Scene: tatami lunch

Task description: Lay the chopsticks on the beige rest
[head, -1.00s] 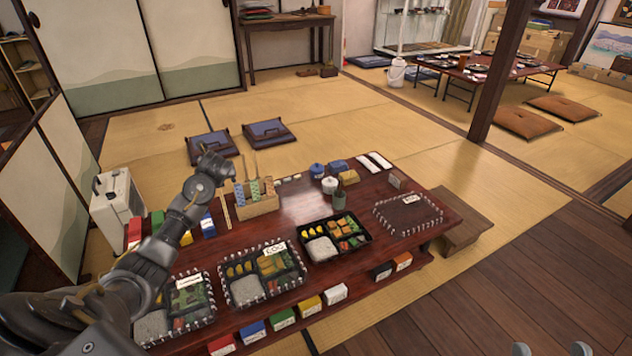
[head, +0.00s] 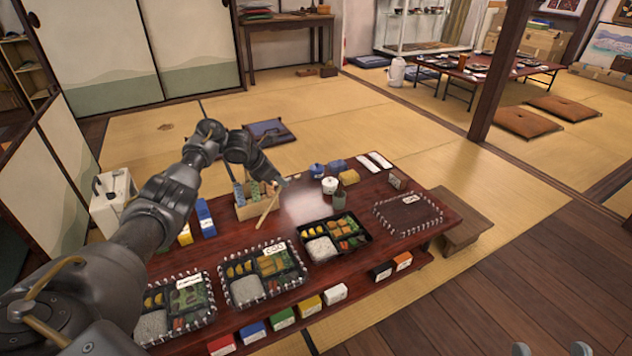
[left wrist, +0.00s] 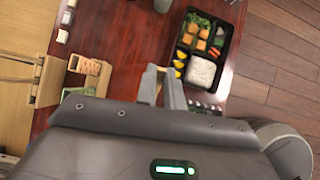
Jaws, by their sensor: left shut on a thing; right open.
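My left gripper (head: 278,183) is shut on the chopsticks (head: 266,208), a thin pale wooden pair slanting down and left from its jaws above the dark red table, beside the wooden box. Several small pale blocks, like chopstick rests (left wrist: 63,37), stand in a row near the table's edge in that view; which one is beige I cannot tell. My right gripper (head: 551,350) is open and empty at the bottom edge of the head view.
A wooden box (head: 255,208) with patterned upright pieces stands by my left gripper. Bento boxes (head: 334,237) line the table's near side. The table's middle (head: 305,203) is clear.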

